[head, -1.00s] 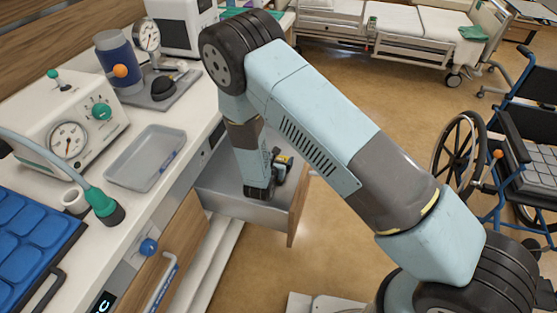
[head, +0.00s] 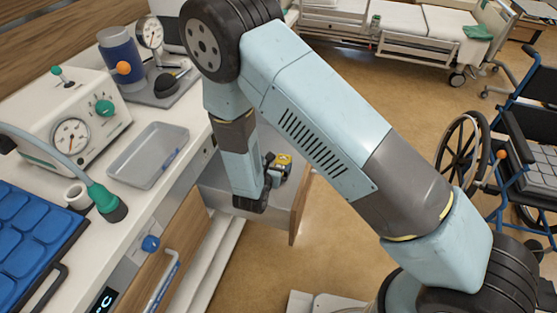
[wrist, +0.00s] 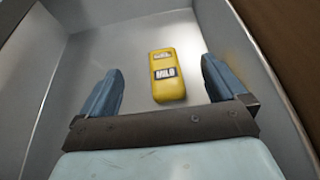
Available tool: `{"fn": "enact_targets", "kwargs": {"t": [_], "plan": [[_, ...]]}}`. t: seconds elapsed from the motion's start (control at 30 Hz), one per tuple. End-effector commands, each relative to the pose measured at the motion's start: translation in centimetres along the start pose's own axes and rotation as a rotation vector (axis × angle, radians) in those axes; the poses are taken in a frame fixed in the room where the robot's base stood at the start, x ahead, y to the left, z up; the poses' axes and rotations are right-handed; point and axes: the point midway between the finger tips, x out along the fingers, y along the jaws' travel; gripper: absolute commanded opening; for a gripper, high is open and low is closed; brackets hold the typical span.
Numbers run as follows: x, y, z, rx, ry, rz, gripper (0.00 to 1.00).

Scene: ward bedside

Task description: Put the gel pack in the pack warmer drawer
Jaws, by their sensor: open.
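The gel pack (wrist: 167,75) is a yellow block with dark and white labels, one reading MILD. It lies on the bare metal floor of the open drawer (wrist: 45,70). My gripper (wrist: 160,68) is open above it in the wrist view. The pack lies beyond and between its two blue-grey fingers, with gaps on both sides. In the head view the open drawer (head: 230,203) sticks out under the counter, with my wrist over it.
The counter holds a grey tray (head: 148,155), a gauge unit (head: 70,125), a green-ended hose (head: 105,200) and blue pads (head: 25,225). A blue knob (head: 150,243) sits on the counter front. A wheelchair (head: 505,165) stands at right, with open floor before it.

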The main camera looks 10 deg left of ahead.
Motion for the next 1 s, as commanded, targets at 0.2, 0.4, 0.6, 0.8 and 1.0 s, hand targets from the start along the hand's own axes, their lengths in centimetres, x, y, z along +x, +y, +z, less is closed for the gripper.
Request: {"fn": "enact_targets", "kwargs": {"t": [0.2,0.4,0.6,0.8,1.0], "plan": [[-2.9,0.0,0.0,0.0,0.0,0.0,0.98],[-3.7,0.0,0.0,-0.001,0.0,0.0,0.98],[-3.7,0.0,0.0,-0.001,0.0,0.0,0.98],[-3.6,-0.3,0.8,0.016,-0.003,-0.018,0.98],[-2.9,-2.4,6.1,0.131,-0.015,-0.137,0.98]]}}
